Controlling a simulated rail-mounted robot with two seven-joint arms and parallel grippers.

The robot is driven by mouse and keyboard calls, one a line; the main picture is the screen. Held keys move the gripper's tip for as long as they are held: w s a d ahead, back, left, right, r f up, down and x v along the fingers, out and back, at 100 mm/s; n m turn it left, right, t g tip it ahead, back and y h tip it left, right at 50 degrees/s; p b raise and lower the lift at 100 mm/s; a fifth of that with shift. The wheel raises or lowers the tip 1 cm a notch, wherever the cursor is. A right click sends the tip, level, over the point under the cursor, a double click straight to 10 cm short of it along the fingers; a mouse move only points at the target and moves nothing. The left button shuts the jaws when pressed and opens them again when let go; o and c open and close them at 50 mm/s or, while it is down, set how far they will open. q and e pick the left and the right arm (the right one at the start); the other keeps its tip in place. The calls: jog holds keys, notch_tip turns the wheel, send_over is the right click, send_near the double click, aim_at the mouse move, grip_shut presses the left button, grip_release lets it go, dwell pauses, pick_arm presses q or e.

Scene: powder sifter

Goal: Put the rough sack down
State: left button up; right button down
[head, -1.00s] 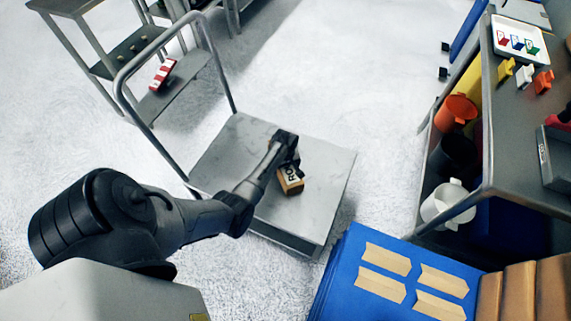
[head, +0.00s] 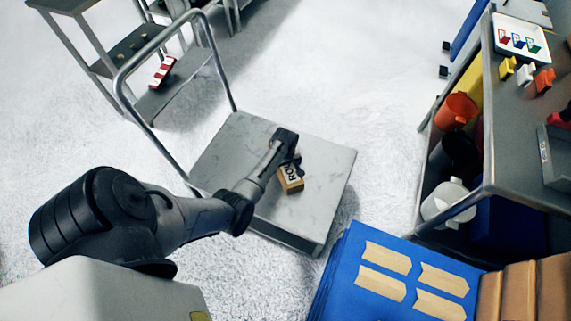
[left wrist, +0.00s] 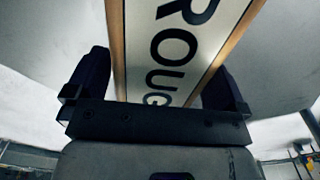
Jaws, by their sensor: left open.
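The rough sack (head: 291,182) is a small tan block with a white label. It rests on the grey deck of a platform trolley (head: 228,150). My left gripper (head: 291,160) is at the sack's far end and partly hides it. In the left wrist view the sack (left wrist: 180,45), lettered "ROUG", lies between the two open fingers of my left gripper (left wrist: 156,80). A narrow gap shows beside the fingers. My right gripper is not in view.
A blue surface (head: 345,275) with tan tape marks is at the front, beside brown sacks (head: 519,292). A workbench (head: 515,150) with bins below stands at right. The trolley's handle (head: 125,80) rises at left. A shelf with a red-striped box (head: 162,72) stands behind. The deck around the sack is clear.

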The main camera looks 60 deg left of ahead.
pick_arm(q)
notch_tip(320, 180, up, 11)
jog(key=p, duration=0.5)
jog(key=s+d+r+m+t, duration=0.1)
jog(key=s+d+r+m, duration=0.3)
jog(key=d, duration=0.5)
jog(key=s+d+r+m+t, duration=0.1)
jog(key=s+d+r+m, duration=0.3)
jog(key=s+d+m, duration=0.4)
jog(key=s+d+r+m+t, duration=0.1)
jog(key=s+d+r+m, duration=0.4)
jog(key=s+d, duration=0.3)
jog(key=shift+s+d+m+t+p, duration=0.35)
jog(key=shift+d+m, duration=0.35)
jog(key=shift+d, duration=0.55)
notch_tip(320, 180, up, 46)
jog(key=p, duration=4.6)
